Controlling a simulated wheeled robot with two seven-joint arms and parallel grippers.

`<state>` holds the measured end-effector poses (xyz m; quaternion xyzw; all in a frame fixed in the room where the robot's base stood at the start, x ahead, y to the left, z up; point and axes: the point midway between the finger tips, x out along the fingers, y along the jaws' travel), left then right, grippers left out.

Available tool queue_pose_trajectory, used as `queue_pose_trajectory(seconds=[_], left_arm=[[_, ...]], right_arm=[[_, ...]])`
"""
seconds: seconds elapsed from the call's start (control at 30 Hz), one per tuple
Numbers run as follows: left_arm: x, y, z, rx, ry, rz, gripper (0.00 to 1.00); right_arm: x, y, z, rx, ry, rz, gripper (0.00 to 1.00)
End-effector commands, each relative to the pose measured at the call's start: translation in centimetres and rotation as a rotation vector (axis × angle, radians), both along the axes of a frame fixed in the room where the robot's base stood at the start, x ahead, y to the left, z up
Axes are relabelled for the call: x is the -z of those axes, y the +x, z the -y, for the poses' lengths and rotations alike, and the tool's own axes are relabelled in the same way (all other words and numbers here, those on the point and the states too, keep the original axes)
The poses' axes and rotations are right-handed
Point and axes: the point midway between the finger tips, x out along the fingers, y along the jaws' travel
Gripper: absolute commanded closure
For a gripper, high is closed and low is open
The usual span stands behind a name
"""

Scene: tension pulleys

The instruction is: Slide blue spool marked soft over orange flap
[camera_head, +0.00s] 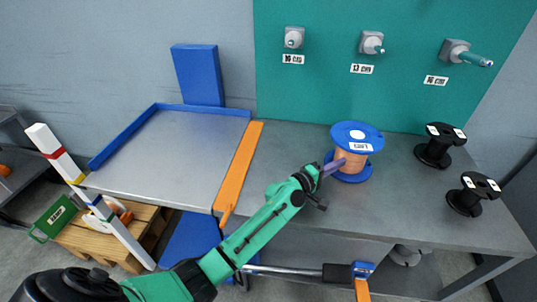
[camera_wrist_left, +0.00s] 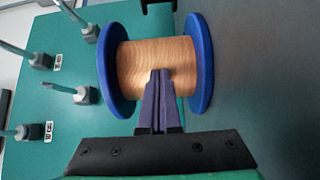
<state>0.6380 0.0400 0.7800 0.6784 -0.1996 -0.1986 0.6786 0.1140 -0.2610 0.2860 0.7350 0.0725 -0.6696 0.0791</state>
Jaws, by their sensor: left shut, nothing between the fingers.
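The blue spool marked soft (camera_head: 357,135) stands upright on the grey table, with blue flanges and a wood-coloured core. In the left wrist view the spool (camera_wrist_left: 200,62) fills the middle. My left gripper (camera_head: 333,167) is at the spool's left front side, its purple fingers pointing at the core. In the left wrist view the gripper (camera_wrist_left: 160,75) is shut with nothing between its fingers, and the tips overlap the core; I cannot tell whether they touch it. The orange flap (camera_head: 240,165) is a long strip on the table left of the spool. My right gripper is not in view.
Two black spools (camera_head: 440,146) (camera_head: 473,194) stand at the table's right. A teal panel (camera_head: 400,90) with several pegs rises behind. A grey tray area with a blue rim (camera_head: 122,135) lies left of the flap. The table between flap and blue spool is clear.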

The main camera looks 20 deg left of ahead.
Motion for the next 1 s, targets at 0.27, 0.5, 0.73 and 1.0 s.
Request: queue_pose_trajectory(seconds=[0.27,0.5,0.73,1.0], left_arm=[[0.0,0.5,2.6,0.002,0.000,0.000,1.00],[0.0,0.5,2.5,0.001,0.000,0.000,1.00],[0.0,0.5,2.4,0.000,0.000,0.000,1.00],[0.0,0.5,2.4,0.000,0.000,0.000,1.00]], right_arm=[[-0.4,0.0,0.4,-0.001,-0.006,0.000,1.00],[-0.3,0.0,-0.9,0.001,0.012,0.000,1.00],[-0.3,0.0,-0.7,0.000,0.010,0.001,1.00],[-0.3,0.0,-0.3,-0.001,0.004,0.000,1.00]])
